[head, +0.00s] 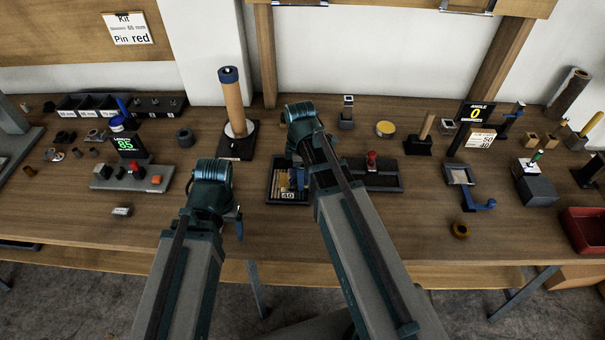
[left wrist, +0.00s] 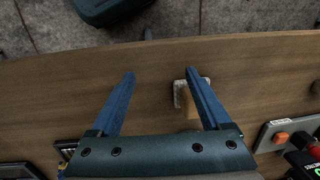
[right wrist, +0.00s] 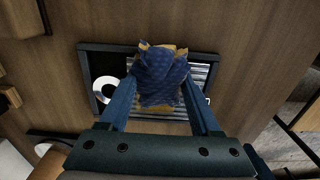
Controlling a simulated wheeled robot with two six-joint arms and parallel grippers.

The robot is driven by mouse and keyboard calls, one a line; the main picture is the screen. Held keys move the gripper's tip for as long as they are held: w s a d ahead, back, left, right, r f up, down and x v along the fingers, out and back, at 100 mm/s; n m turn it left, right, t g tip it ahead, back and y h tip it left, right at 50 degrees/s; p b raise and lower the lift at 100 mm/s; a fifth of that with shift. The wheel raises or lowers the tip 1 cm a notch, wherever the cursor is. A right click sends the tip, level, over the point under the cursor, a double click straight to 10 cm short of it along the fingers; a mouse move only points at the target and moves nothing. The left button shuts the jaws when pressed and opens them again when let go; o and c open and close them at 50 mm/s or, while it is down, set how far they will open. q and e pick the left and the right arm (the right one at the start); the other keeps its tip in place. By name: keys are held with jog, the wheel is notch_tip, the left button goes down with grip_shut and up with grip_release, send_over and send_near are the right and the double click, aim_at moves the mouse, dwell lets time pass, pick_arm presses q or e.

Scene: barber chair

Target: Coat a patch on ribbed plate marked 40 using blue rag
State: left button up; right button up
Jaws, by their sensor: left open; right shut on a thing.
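The ribbed plate marked 40 (head: 288,196) lies in a dark-framed tray on the bench, partly hidden by my right arm in the head view. The right wrist view shows its silvery ribs (right wrist: 205,72) and a white curved mark beside them. My right gripper (right wrist: 160,88) is shut on the blue rag (right wrist: 160,72), a crumpled dark blue cloth with yellowish edges. The rag is over the ribs and hides part of them; I cannot tell whether it touches. My left gripper (left wrist: 160,75) is open and empty above the front of the bench.
A small grey and tan block (left wrist: 180,96) lies near my left gripper's right finger. A wooden post with a blue top (head: 233,105) stands behind the plate. A dark tray with a red knob (head: 372,160) is to its right. The front bench edge is mostly clear.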

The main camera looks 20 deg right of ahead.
aim_at(277, 180)
jog(key=shift+w+a, duration=0.35)
jog(key=shift+a, duration=0.5)
jog(key=shift+w+a, duration=0.3)
jog(key=shift+a, duration=0.5)
jog(key=shift+a, duration=0.1)
jog(key=shift+w+a, duration=0.3)
jog(key=shift+a, duration=0.5)
jog(key=shift+w+a, duration=0.3)
jog(key=shift+a, duration=0.5)
pick_arm(q)
notch_tip(277, 180, up, 6)
jog(key=p, duration=0.6)
pick_arm(e)
notch_tip(277, 180, up, 6)
pick_arm(q)
notch_tip(277, 180, up, 3)
jog(key=p, duration=0.3)
pick_arm(e)
notch_tip(277, 180, up, 3)
jog(key=shift+r, duration=0.1)
